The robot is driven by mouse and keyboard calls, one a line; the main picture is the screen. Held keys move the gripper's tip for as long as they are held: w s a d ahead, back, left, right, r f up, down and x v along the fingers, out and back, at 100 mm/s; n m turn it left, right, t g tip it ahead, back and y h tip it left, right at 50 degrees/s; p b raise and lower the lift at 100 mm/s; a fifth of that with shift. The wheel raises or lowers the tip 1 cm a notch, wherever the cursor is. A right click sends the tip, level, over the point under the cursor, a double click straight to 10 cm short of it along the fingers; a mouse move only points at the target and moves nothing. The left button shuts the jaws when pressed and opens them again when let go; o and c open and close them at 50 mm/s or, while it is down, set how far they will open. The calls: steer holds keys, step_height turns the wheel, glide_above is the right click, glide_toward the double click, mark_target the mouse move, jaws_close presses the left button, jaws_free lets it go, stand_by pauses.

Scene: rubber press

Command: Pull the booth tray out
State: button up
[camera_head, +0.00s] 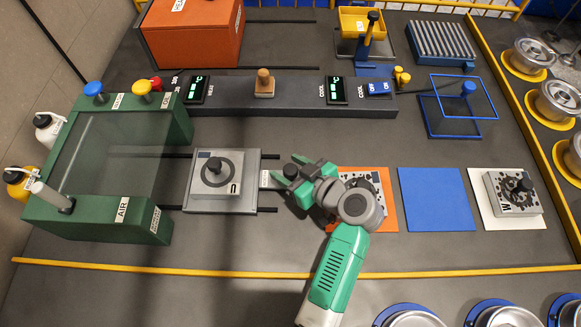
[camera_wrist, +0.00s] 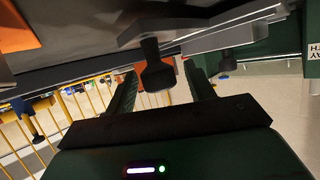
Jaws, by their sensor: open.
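The green booth (camera_head: 120,160) stands at the left with a clear top. The grey booth tray (camera_head: 190,198) sits outside its right side, between dark rails, with a metal block and black knob (camera_head: 217,170) on it. My gripper (camera_head: 290,178) is at the tray's right end, beside its labelled edge. In the wrist view my gripper (camera_wrist: 160,80) is open, its two fingers on either side of a black handle (camera_wrist: 155,65) at the tray's edge. A gap shows on both sides of the handle. The handle is hidden in the head view.
Right of my gripper lie an orange mat (camera_head: 388,218) with a patterned block partly behind my arm, a blue mat (camera_head: 432,200) and a white mat (camera_head: 490,217) with another block. A dark control console (camera_head: 300,95) runs behind. A yellow strip (camera_head: 200,271) crosses the front.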

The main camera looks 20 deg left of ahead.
steer(key=p+v, duration=0.2)
steer(key=v, duration=0.5)
steer(key=shift+s+d+r, duration=0.15)
steer(key=shift+d+r, duration=0.05)
steer(key=shift+d, duration=0.15)
